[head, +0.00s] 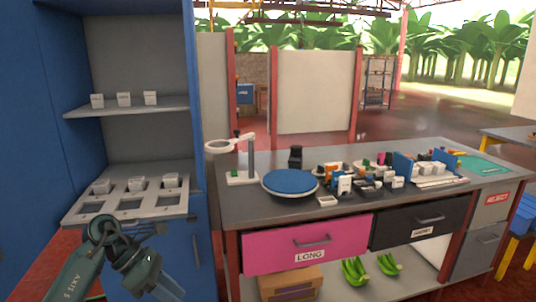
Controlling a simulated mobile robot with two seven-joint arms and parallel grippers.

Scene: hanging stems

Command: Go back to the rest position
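My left arm comes in at the lower left, with its dark green wrist in front of the blue cabinet. My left gripper (162,284) hangs low, pointing down and to the right, near the picture's bottom edge. Its fingers are too small and dark to tell whether they are open or shut. I see nothing clearly held in it. My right gripper is not in view.
A grey tray (88,210) with square openings and white cups sits in the cabinet (28,150), behind my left arm. A workbench (235,198) with a blue turntable (290,183) and many small items stands to the right. Its pink drawer (275,247) is labelled LONG.

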